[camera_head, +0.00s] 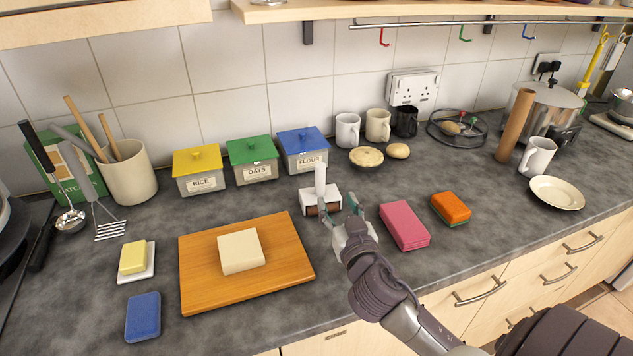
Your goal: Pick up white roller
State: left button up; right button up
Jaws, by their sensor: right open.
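The white roller (320,193) stands on the dark counter, right of the wooden board, with its white handle pointing up and a brown roll showing at its base. My right gripper (341,211) reaches in from the lower right, just in front and to the right of the roller. Its fingers are apart, with nothing seen held between them. One fingertip is close to the roller's base; I cannot tell if it touches. My left gripper is not in view.
A wooden board (205,278) with a pale block (241,251) lies to the left. Labelled tins, including a blue-lidded flour tin (304,155), and mugs stand behind.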

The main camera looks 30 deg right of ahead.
aim_at(322, 169)
jog(key=x, duration=0.3)
jog(key=p+x, duration=0.1)
jog(key=x, duration=0.2)
jog(key=shift+w+d+r+p, duration=0.1)
jog(key=shift+w+r+p, duration=0.1)
jog(key=shift+w+p, duration=0.15)
jog(key=shift+w+d, duration=0.1)
jog(key=shift+w, duration=0.15)
jog(key=w+p, duration=0.1)
jog(key=w+r+p, duration=0.1)
jog(key=w, duration=0.1)
jog(key=shift+d, duration=0.2)
jog(key=shift+w+d+f, duration=0.1)
jog(key=shift+w+d, duration=0.05)
jog(key=shift+w, duration=0.3)
jog(key=shift+w+d+f, duration=0.15)
jog(key=shift+w, duration=0.45)
jog(key=shift+c, duration=1.1)
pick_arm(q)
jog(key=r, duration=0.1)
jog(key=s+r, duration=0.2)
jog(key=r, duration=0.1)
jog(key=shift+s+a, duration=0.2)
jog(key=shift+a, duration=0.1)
pick_arm(e)
grip_shut()
